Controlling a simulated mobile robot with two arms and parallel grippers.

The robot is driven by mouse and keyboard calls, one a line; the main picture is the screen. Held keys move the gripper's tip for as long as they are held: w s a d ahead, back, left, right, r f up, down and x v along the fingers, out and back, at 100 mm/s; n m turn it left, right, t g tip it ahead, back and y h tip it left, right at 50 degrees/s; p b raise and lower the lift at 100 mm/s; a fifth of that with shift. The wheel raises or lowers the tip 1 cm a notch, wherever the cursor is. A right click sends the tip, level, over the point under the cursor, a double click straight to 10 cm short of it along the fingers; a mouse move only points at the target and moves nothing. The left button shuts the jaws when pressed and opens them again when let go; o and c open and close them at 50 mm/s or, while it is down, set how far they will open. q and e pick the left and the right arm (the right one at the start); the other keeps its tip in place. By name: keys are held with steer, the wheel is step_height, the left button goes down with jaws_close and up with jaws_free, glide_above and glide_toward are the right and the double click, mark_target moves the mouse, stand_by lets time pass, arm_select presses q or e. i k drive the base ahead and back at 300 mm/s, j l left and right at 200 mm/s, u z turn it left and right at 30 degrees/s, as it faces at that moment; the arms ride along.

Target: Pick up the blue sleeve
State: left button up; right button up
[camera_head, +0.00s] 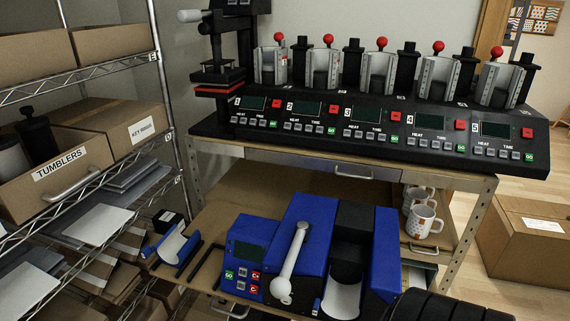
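The blue sleeve (174,247) is an open, curved piece with a pale inner face, lying at the left end of the lower shelf. It sits left of the blue mug press (305,240), apart from it, on or beside a dark stand. The press has a white lever with a round knob and a dark cradle with a pale lining at its right. Neither of my grippers is in view, so nothing is seen touching the sleeve.
A multi-station mug press (380,130) fills the upper bench. Patterned mugs (424,221) stand right of the blue press. A wire rack at left holds a tumblers box (62,165). A cardboard box (530,240) sits at right. A black ribbed shape fills the bottom right.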

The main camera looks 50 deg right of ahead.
mark_target(340, 301)
steer(key=z, duration=1.4)
